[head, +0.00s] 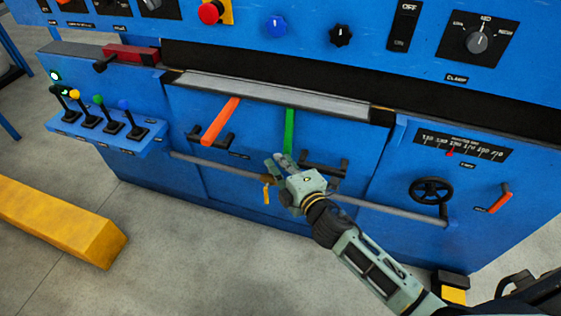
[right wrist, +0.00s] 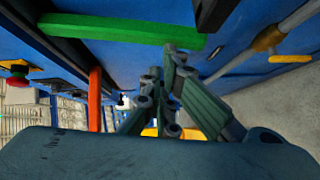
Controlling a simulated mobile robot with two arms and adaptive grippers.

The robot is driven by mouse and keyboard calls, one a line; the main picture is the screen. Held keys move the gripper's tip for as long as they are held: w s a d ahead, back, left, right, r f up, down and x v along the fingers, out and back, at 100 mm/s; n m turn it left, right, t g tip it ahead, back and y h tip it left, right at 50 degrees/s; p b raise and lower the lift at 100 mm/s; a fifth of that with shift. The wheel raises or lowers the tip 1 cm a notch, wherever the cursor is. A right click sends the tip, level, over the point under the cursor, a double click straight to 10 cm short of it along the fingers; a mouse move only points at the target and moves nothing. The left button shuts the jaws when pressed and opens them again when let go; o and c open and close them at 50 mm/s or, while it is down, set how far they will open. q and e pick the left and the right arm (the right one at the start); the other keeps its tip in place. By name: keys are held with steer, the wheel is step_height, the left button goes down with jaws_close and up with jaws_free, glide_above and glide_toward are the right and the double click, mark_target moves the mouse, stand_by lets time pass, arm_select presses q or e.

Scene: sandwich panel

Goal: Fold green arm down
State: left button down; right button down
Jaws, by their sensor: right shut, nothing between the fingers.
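The green arm (head: 289,131) stands upright on the blue machine front, in the middle of the head view. In the right wrist view the green arm (right wrist: 125,28) runs across the top, a little apart from the fingers. My right gripper (head: 279,163) is just below the green arm's lower part in the head view. The fingers are shut and empty in the right wrist view (right wrist: 160,80). Whether they touch the arm cannot be told from the head view. My left gripper is not in view.
An orange arm (head: 221,121) tilts beside the green one, left of it. A grey rail (head: 385,211) runs below, with a yellow tag (head: 266,193) near my gripper. A lever shelf (head: 108,136) juts out left. A yellow beam (head: 60,221) lies on the floor; open floor is in front.

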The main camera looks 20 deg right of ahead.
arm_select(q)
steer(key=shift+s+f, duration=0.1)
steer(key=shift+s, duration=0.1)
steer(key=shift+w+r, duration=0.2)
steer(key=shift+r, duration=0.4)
arm_select(e)
steer(key=shift+w+d+f, duration=0.35)
steer(key=shift+w+d, duration=0.05)
steer(key=shift+w, duration=0.15)
steer(key=shift+w+d+f, duration=0.3)
steer(key=shift+w+d, duration=0.05)
steer(key=shift+w, duration=0.15)
